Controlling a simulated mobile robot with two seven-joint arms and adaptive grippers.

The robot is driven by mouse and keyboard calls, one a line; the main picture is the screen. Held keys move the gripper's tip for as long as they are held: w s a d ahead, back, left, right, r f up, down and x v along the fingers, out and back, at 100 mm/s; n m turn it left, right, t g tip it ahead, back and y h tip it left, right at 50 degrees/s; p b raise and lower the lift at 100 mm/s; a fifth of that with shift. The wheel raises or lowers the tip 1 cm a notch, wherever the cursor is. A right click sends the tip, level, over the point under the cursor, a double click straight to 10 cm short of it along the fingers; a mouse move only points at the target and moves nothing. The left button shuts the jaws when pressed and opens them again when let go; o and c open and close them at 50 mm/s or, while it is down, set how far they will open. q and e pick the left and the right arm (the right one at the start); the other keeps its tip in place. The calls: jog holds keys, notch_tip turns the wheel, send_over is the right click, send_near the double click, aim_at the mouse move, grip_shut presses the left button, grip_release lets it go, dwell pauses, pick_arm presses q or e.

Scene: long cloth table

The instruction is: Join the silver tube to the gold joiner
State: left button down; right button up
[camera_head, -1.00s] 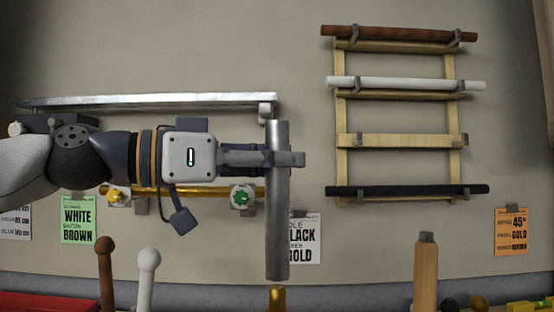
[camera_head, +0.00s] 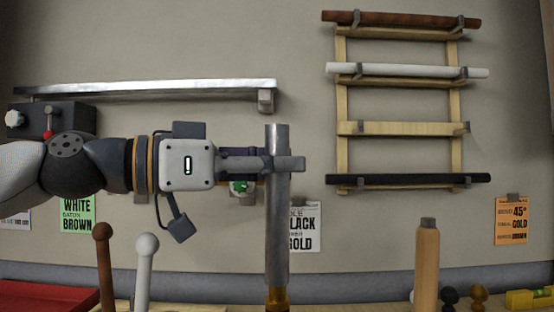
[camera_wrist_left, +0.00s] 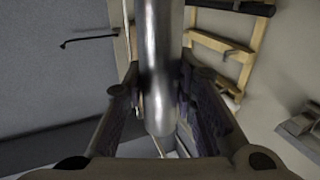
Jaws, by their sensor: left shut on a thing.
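The silver tube (camera_head: 278,225) stands upright in the head view. My left gripper (camera_head: 288,163) is shut on its upper part, with the fingers level across it. The gold joiner (camera_head: 277,299) shows at the bottom edge, right below the tube's lower end. The two look touching and in line, but I cannot tell whether the tube is seated on the joiner. The joiner's lower part is out of frame. In the left wrist view the tube (camera_wrist_left: 158,70) runs between the two fingers. My right gripper is not in view.
A wall rack (camera_head: 345,100) holds brown, white and black rods at right. A long silver bar (camera_head: 150,92) is on the wall behind my arm. Brown (camera_head: 103,260) and white (camera_head: 146,265) ball-topped rods stand left of the tube, and a wooden post (camera_head: 427,260) stands right.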

pick_arm(q)
jog(key=shift+f, duration=1.1)
jog(key=c, duration=1.2)
grip_release()
jog(key=shift+c, duration=0.2)
notch_tip(320, 180, up, 10)
